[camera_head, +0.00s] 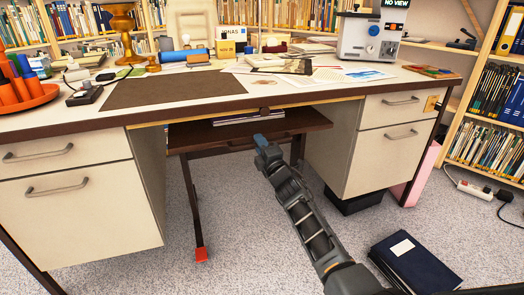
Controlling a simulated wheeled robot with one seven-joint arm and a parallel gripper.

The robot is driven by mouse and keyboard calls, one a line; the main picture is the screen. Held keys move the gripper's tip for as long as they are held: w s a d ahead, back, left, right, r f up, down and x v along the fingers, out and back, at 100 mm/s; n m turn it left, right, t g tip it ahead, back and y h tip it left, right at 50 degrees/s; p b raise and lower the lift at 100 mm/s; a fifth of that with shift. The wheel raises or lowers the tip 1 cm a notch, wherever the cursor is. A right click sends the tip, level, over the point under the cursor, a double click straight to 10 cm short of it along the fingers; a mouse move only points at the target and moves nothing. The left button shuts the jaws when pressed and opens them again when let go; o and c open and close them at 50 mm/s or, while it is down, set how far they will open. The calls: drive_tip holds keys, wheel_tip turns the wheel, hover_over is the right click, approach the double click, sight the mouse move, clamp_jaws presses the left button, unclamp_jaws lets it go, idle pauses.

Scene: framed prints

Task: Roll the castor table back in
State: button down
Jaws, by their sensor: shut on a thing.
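The castor table (190,137) is a low table with a dark brown top. It stands under the desk, between the two drawer units, with its front part showing below the desk's edge. A dark leg with a red foot (201,254) stands on the carpet at its front left. Papers or books lie on its top, towards the back. My gripper (260,139) reaches in from the lower right and is shut at the table's front edge. The arm hides part of the table's right side, and the fingertips are small in view.
The desk (240,105) carries many objects. Its left drawer unit (75,210) and right drawer unit (375,140) flank the table. A dark blue binder (413,265) lies on the carpet at lower right. A power strip (475,190) lies farther right.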

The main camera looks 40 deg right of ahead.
drive_tip(key=shift+w+d, duration=0.25)
drive_tip(key=shift+w, duration=0.25)
drive_tip(key=c, duration=1.2)
unclamp_jaws()
drive_tip(key=shift+o, duration=0.2)
drive_tip(key=p+v, duration=0.2)
drive_tip(key=v, duration=0.5)
drive_tip(key=shift+s, duration=0.35)
drive_tip(key=shift+a, duration=0.1)
